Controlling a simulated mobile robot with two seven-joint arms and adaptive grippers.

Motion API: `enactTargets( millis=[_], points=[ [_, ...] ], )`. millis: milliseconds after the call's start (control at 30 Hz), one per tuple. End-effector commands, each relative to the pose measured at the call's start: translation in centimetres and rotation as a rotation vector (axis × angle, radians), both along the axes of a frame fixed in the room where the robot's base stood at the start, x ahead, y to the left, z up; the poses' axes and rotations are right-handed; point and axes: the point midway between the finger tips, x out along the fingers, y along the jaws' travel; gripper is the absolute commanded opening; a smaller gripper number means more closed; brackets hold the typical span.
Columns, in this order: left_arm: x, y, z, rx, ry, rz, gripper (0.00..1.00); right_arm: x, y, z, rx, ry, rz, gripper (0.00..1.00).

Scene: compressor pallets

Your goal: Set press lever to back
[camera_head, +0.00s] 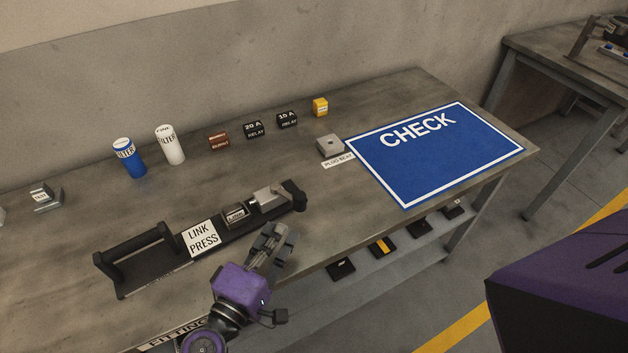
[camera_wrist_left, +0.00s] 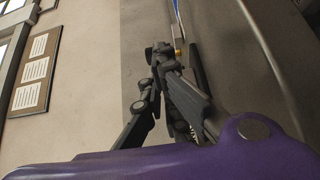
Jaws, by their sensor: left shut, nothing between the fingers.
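The link press (camera_head: 165,262) is a long black fixture near the table's front edge, with a white "LINK PRESS" label (camera_head: 201,238). A black bar handle (camera_head: 133,243) stands raised on posts at its left end. A small labelled link (camera_head: 236,214), a grey metal block (camera_head: 266,198) and a black end piece (camera_head: 296,195) line its right part. Which part is the press lever I cannot tell for sure. My left gripper (camera_head: 274,232) is shut and empty, just in front of the press's right half; its fingers also show in the left wrist view (camera_wrist_left: 163,55). My right gripper is not in view.
Behind the press stand a blue filter (camera_head: 129,159), a white filter (camera_head: 170,145), relays (camera_head: 254,130) and a yellow block (camera_head: 320,107). A plug seat (camera_head: 331,146) and a blue CHECK mat (camera_head: 435,151) lie to the right. Dark items (camera_head: 341,269) sit on a lower shelf.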

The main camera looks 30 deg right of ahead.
Motion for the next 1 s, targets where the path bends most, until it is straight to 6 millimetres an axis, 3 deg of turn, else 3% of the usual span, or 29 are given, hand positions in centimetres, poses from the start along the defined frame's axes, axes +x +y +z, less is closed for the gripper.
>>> enactTargets(
  millis=[100, 300, 767, 1000],
  points=[
    [1.6, -1.8, 0.3, -0.002, -0.001, 0.0, 0.0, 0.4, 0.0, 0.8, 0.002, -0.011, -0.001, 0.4],
    [3.0, -3.6, 0.1, 0.0, 0.0, 0.0, 0.0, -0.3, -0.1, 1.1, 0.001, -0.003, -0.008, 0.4],
    [3.3, -4.1, -0.1, 0.001, 0.002, 0.002, 0.0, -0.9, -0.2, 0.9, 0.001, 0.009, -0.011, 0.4],
    [3.4, -5.7, 0.1, -0.003, 0.002, 0.132, 0.0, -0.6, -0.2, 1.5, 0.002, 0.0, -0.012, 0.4]
  ],
)
